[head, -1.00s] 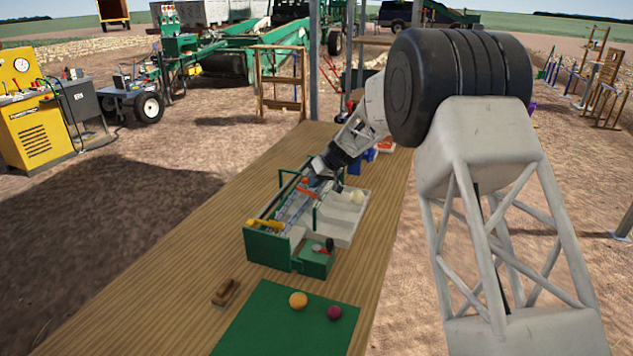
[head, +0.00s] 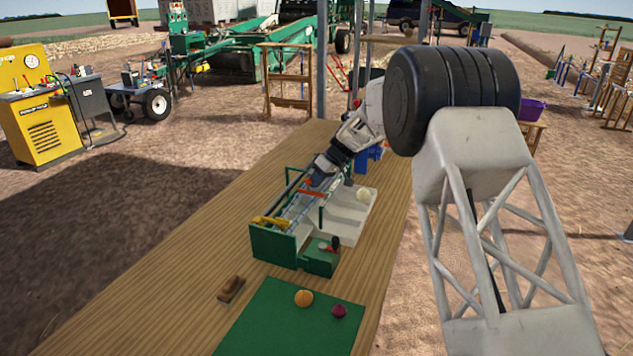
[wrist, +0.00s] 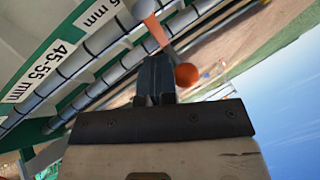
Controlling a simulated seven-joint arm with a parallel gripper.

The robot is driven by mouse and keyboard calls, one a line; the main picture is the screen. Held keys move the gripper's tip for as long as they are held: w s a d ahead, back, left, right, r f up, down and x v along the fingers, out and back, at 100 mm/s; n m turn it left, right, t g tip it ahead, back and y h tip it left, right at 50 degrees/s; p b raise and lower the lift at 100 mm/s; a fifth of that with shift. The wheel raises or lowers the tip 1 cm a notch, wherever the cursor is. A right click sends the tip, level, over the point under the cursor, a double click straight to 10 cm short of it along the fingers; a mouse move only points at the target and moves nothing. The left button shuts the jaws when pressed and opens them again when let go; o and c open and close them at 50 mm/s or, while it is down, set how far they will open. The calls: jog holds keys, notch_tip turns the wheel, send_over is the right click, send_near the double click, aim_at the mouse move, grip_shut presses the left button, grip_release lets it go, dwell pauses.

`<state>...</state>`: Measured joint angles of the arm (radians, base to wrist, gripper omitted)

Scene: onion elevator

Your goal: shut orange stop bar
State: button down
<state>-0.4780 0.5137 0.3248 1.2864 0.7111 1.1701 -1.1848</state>
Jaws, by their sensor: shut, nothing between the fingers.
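The orange stop bar (head: 311,193) lies across the sloped lane of the green elevator (head: 272,243) in the head view. In the wrist view the orange bar (wrist: 156,30) is close ahead of the fingers, and an orange ball knob (wrist: 187,75) shows just right of the fingertips. My gripper (head: 310,181) reaches down over the elevator's upper part beside the bar. Its fingers (wrist: 155,65) are shut with nothing between them. I cannot tell whether they touch the bar or the knob. My gripper partly hides the bar's far end in the head view.
A yellow bar (head: 270,222) crosses the elevator's lower end. A white tray (head: 345,222) with a pale onion (head: 363,195) lies to its right. A green mat (head: 270,325) holds an orange onion (head: 303,298) and a purple one (head: 339,311).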

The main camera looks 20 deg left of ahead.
dwell(0.3)
jog(key=shift+w+d, duration=0.35)
jog(key=shift+w, duration=0.45)
jog(key=w+v, duration=0.1)
jog(key=v, duration=1)
jog(key=shift+w+d+f, duration=0.2)
jog(key=shift+w+f, duration=0.1)
jog(key=shift+f, duration=0.1)
jog(key=shift+d, duration=0.1)
